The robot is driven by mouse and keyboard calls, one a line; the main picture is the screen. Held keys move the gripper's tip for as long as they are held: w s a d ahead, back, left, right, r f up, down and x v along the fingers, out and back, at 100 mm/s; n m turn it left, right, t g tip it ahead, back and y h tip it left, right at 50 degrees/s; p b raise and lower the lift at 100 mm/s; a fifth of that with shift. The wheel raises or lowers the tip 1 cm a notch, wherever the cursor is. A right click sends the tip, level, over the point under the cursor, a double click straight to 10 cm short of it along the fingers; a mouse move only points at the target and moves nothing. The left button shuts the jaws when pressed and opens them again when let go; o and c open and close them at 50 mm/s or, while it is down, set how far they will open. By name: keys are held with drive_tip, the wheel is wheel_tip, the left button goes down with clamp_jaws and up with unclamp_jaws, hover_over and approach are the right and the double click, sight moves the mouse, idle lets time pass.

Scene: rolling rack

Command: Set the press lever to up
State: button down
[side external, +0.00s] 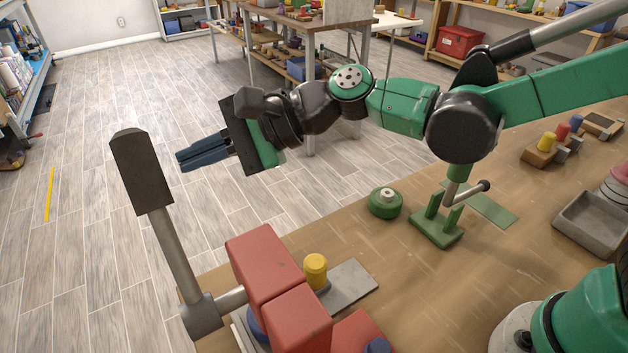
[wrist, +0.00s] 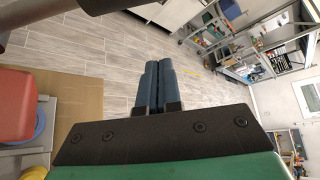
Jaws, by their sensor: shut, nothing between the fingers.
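The press lever (side external: 172,240) is a grey bar with a thick black handle (side external: 141,172) at its end. It rises from a grey hub beside the red press body (side external: 266,262), tilted a little left of upright in the side view. My gripper (side external: 180,158) has its blue fingers shut and empty, pointing left, just right of the black handle in that view. No contact shows, and the depth between them is unclear. In the wrist view the shut fingers (wrist: 155,80) point over the floor. The red body (wrist: 16,98) is at the left edge.
The wooden workbench (side external: 390,270) holds a green round knob (side external: 386,203), a green stand with a small crank (side external: 437,226), a yellow knob (side external: 315,270) and a grey tray (side external: 592,225). Open floor (side external: 110,90) lies beyond the bench. Shelves stand farther off.

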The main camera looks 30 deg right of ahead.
sight(166, 234)
drive_tip(key=shift+s+a+r, duration=0.25)
drive_tip(key=shift+s+a, duration=0.05)
drive_tip(key=shift+a, duration=0.25)
drive_tip(key=shift+s+a+r, duration=0.3)
drive_tip(key=shift+a, duration=0.2)
drive_tip(key=shift+s+a+r, duration=0.25)
drive_tip(key=shift+s+a, duration=0.05)
drive_tip(key=shift+a, duration=0.25)
drive_tip(key=shift+s+r, duration=0.1)
